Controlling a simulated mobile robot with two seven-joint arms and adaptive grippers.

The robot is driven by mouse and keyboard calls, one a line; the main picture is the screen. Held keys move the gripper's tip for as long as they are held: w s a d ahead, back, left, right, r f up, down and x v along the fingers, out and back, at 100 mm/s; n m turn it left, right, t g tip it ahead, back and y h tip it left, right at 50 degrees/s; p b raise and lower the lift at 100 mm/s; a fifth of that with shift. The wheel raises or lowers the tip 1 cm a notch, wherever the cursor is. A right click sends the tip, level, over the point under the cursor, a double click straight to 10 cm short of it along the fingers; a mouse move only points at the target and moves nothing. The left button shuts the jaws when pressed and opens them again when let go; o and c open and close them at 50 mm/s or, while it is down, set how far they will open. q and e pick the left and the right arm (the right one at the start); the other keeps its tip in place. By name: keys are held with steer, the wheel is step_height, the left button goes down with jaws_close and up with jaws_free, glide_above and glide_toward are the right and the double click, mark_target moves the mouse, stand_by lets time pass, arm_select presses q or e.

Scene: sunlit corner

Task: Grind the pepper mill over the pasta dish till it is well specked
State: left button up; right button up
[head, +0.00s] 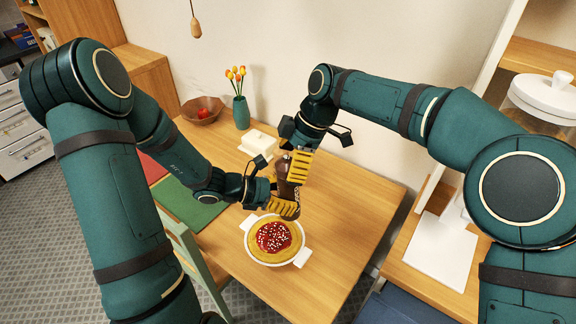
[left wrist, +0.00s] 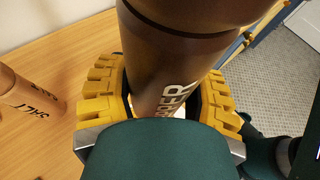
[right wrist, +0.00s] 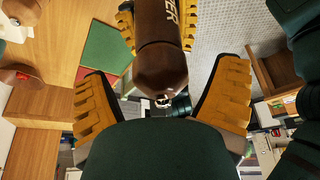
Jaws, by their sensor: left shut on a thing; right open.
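The brown pepper mill (head: 282,187) is held roughly upright above the far edge of the pasta dish. My left gripper (head: 285,208) is shut around its lower body; the left wrist view shows the mill (left wrist: 170,60) between the yellow fingers. My right gripper (head: 300,166) is open at the mill's top. In the right wrist view the mill's rounded head (right wrist: 160,70) lies between its spread fingers, with gaps on both sides. The white pasta dish (head: 300,257) has two handles and holds yellow pasta with red sauce (head: 273,237) and pale specks on it.
A salt mill (left wrist: 30,95) stands on the table in the left wrist view. A white butter dish (head: 258,143), a teal tulip vase (head: 241,112) and a wooden bowl (head: 202,112) stand behind. A green mat (head: 190,205) lies left. The table's right side is clear.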

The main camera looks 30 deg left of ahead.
steer(key=shift+s+a+f, duration=0.2)
steer(key=shift+f, duration=0.45)
steer(key=c, duration=1.2)
steer(key=shift+m, duration=0.3)
steer(key=shift+m+t+y, duration=0.3)
steer(key=shift+m+t, duration=0.25)
steer(key=shift+m, duration=0.8)
steer(key=shift+m+t+y, duration=0.3)
steer(key=shift+m+t, duration=0.25)
steer(key=shift+m, duration=0.8)
steer(key=o, duration=1.2)
